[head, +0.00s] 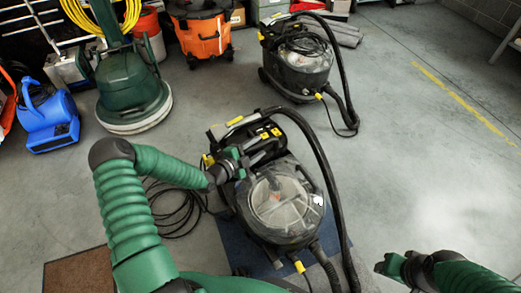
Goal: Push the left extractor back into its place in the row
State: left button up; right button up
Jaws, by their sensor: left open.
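A black extractor (285,207) with a clear round lid and yellow latches stands close to me, partly over a blue pad (236,245). A similar black extractor (300,66) stands farther back and slightly right, on bare floor. My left gripper (241,164) is open at the left side of the near extractor, by its upper body and handle. I cannot tell whether it touches. My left arm hides part of the floor beside the machine. My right gripper (388,266) is at lower right, apart from both extractors; its jaws are unclear.
A green floor machine (130,85), a blue blower (48,117) and an orange vacuum (203,33) stand at left and back. A black cable (180,210) lies coiled left of the near extractor. A brown mat (80,272) lies lower left. The right floor is clear.

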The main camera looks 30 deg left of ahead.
pick_arm(q)
jog(key=shift+x, duration=1.15)
grip_shut()
jog(key=shift+s+f, duration=0.1)
dwell(0.4)
